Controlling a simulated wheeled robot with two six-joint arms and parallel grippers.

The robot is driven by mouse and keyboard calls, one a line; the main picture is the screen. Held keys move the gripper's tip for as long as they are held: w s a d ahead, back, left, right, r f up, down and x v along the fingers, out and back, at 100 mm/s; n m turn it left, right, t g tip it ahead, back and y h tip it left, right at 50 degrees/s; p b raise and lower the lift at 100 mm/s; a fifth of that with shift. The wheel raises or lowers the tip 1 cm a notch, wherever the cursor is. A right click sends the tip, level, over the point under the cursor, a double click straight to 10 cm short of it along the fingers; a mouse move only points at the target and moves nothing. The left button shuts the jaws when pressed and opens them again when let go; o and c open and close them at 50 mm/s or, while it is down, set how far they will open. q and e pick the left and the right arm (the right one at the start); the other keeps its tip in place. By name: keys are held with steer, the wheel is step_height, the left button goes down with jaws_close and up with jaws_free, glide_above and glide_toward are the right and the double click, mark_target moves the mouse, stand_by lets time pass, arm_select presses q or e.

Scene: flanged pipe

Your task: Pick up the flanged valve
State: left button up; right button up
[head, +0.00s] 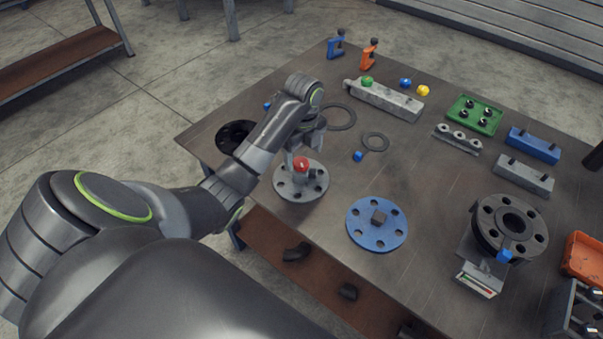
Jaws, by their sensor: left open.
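The flanged valve, a round grey flange with bolt holes and a red knob on its stem (301,182), stands upright on the left part of the table. My left gripper (303,151) is open and points down at the top of the valve, with its fingers close around or beside the stem and knob. I cannot tell whether the fingers touch it. The gripper and wrist hide part of the valve's back. My right gripper is not in view.
A blue flange (377,224) lies to the right of the valve on the table (420,180).

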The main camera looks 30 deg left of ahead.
mark_target(301, 162)
arm_select(q)
steer(key=shift+s+a+f+b, duration=0.1)
steer(key=shift+f+b, duration=0.6)
steer(key=shift+f, duration=0.3)
steer(key=shift+s+a+f, duration=0.1)
steer(key=shift+s+f, duration=0.05)
steer(key=shift+f, duration=1.75)
steer(key=c, duration=1.6)
